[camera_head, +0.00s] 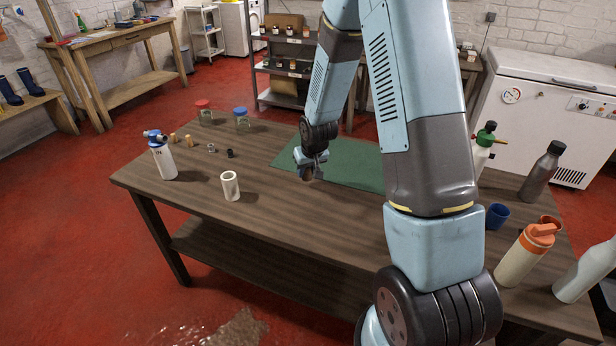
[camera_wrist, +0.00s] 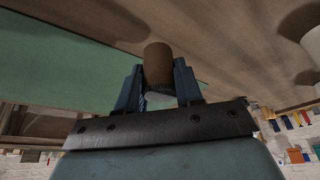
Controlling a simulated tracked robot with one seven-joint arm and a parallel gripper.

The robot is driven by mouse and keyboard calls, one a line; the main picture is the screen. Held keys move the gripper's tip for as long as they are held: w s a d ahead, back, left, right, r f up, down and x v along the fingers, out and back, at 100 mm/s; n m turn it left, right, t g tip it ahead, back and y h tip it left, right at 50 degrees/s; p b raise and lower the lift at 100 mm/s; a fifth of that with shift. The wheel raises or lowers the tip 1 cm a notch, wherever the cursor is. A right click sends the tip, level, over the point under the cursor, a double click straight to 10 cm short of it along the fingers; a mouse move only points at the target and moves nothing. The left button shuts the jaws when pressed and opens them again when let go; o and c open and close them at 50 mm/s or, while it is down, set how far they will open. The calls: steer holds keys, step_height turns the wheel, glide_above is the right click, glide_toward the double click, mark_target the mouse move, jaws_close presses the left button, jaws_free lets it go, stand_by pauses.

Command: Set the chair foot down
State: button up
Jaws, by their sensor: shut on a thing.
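The chair foot is a short brown cylinder (camera_wrist: 158,62), held upright between the two fingers of my gripper (camera_wrist: 158,80) in the wrist view. My gripper (camera_head: 311,166) is shut on it. In the head view the gripper hangs low over the wooden table (camera_head: 290,215), at the left front edge of the green mat (camera_head: 350,168). Only a small brown bit of the chair foot shows there, below the fingers. I cannot tell whether it touches the table or the mat.
Several bottles and a blue cup (camera_head: 497,216) stand at the right. The tabletop in front of my gripper is clear.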

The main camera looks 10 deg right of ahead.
mark_target(307, 176)
steer(key=shift+f, duration=1.5)
steer(key=o, duration=1)
